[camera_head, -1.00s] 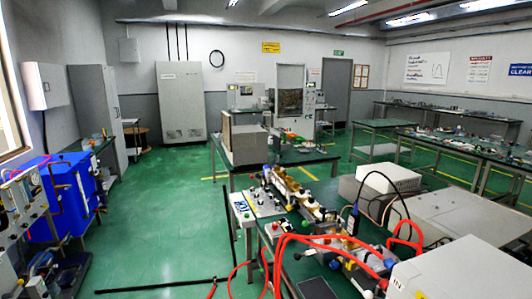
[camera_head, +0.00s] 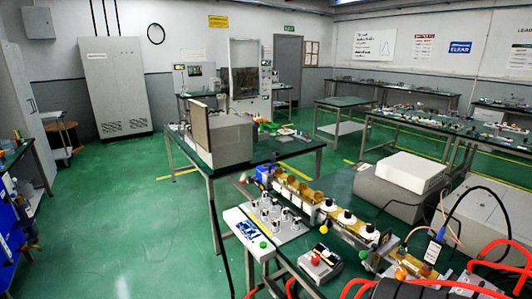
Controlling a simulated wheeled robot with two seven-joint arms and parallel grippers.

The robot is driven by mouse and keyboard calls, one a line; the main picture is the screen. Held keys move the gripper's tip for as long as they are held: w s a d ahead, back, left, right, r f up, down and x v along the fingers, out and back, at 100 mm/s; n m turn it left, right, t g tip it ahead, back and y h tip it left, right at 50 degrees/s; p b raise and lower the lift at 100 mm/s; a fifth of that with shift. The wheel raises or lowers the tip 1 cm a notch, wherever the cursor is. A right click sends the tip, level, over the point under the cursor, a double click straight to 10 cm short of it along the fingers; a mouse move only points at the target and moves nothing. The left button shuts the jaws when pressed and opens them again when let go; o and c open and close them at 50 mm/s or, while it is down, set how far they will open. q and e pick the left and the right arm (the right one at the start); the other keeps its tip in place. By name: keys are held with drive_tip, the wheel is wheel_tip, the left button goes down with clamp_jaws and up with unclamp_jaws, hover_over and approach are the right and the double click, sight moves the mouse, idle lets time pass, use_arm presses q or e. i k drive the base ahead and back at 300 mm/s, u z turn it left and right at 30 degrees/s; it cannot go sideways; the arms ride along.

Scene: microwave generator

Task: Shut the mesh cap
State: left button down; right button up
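I cannot pick out a mesh cap with certainty. A grey box (camera_head: 228,142) stands on the middle table, with a flat brownish panel (camera_head: 201,129) upright at its left end. The panel stands open, away from the box's side; whether it is mesh is too small to tell. On the near bench is a long apparatus (camera_head: 335,222) with gold-coloured parts and several black-and-white knobs. Neither of my grippers is in view.
The middle table (camera_head: 190,160) has open green floor (camera_head: 130,220) to its left. The near bench carries a control panel (camera_head: 266,226), a small meter box with a red knob (camera_head: 320,262), a white-topped case (camera_head: 410,172) and red cables (camera_head: 500,250). Tall cabinets stand behind.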

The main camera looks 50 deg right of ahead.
sight(273, 156)
drive_tip(key=z, duration=0.75)
drive_tip(key=i, duration=1.7)
drive_tip(key=z, duration=1.85)
drive_tip(key=i, duration=0.5)
drive_tip(key=u, duration=0.05)
